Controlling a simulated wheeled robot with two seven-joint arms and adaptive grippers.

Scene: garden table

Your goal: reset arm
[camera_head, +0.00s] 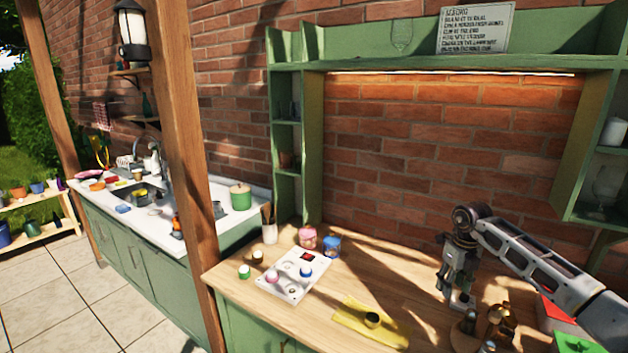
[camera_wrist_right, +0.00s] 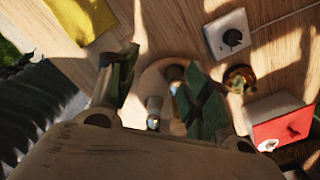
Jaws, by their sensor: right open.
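My right gripper (camera_head: 455,284) points down over the right part of the wooden worktop (camera_head: 235,283). In the right wrist view its two fingers (camera_wrist_right: 160,88) stand apart with a clear gap. A pale round thing with small shiny metal parts (camera_wrist_right: 160,80) shows between and below them; I cannot tell what it is or how far below it lies. I see nothing gripped. My right forearm reaches in from the right edge of the head view. My left arm and gripper are not in view.
A yellow mat (camera_head: 365,325), a white panel with coloured knobs (camera_head: 293,277), and pink (camera_head: 307,238) and blue (camera_head: 332,246) jars lie left. Brass pieces (camera_head: 497,322), a white block with a dark knob (camera_wrist_right: 228,36) and a red box (camera_wrist_right: 282,127) are near the gripper.

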